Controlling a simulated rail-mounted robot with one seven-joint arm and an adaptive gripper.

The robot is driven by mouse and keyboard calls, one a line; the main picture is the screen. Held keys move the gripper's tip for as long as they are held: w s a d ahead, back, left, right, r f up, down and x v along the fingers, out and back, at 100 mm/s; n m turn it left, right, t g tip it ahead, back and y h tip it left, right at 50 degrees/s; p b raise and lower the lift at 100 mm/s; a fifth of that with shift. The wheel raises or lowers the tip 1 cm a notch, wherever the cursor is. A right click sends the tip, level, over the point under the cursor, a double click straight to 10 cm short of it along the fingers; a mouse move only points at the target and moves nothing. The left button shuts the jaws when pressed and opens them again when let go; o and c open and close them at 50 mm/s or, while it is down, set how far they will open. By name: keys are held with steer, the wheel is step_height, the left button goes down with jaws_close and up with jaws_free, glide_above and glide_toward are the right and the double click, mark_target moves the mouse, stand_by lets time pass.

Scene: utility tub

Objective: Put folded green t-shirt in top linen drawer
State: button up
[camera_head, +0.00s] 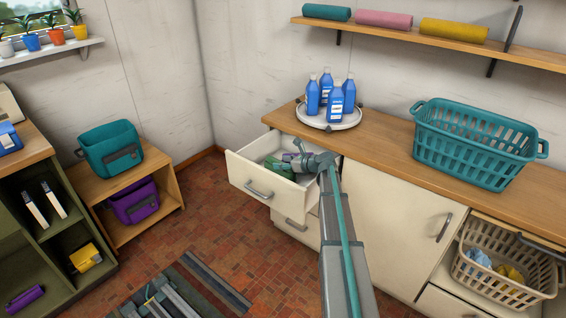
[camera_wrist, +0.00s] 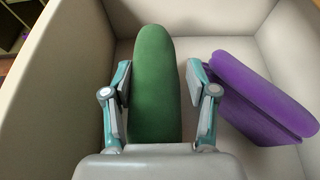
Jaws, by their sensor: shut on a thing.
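The folded green t-shirt (camera_wrist: 155,85) is between the two fingers of my gripper (camera_wrist: 157,95) in the wrist view, and the fingers are shut on it. It also shows as a green patch (camera_head: 281,168) inside the open top drawer (camera_head: 240,172) in the head view. My gripper (camera_head: 300,163) reaches into this drawer from the right. A folded purple cloth (camera_wrist: 255,95) lies in the drawer to the right of the t-shirt. I cannot tell whether the t-shirt touches the drawer floor. My arm and gripper hide part of the drawer in the head view.
A tray (camera_head: 329,122) with several blue bottles stands on the counter above the drawer. A teal basket (camera_head: 472,145) is on the counter to the right. A beige basket (camera_head: 505,275) with cloths sits below it. A wooden shelf unit (camera_head: 135,185) stands at the left. The tiled floor before the drawer is open.

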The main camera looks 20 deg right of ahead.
steer(key=shift+f, duration=0.15)
steer(key=o, duration=1.3)
steer(key=shift+r, duration=0.5)
steer(key=v, duration=1.2)
steer(key=shift+r, duration=0.2)
